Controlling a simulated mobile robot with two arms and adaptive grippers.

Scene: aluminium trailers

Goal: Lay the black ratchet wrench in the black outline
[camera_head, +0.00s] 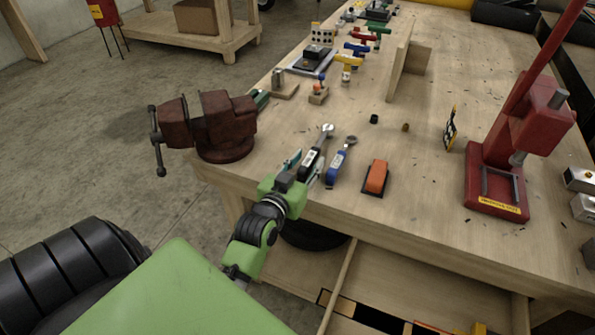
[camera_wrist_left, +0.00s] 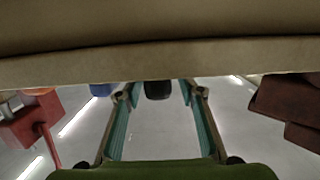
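The black ratchet wrench (camera_head: 314,153) has a dark handle and a silver head. It lies at the near edge of the table, with its handle towards me. My left gripper (camera_head: 301,166) is at this handle, with one finger on each side. In the left wrist view the fingers of the left gripper (camera_wrist_left: 159,95) are wide apart. A dark handle end (camera_wrist_left: 158,90) shows between their tips, with gaps on both sides. My right gripper is not in view. I cannot make out the black outline on the table.
A blue-handled wrench (camera_head: 339,164) lies close to the right of the gripper. An orange block with a black border (camera_head: 376,178) is further right. A red vise (camera_head: 213,125) stands left and a red press (camera_head: 500,170) right. The table (camera_head: 400,215) is bare between block and press.

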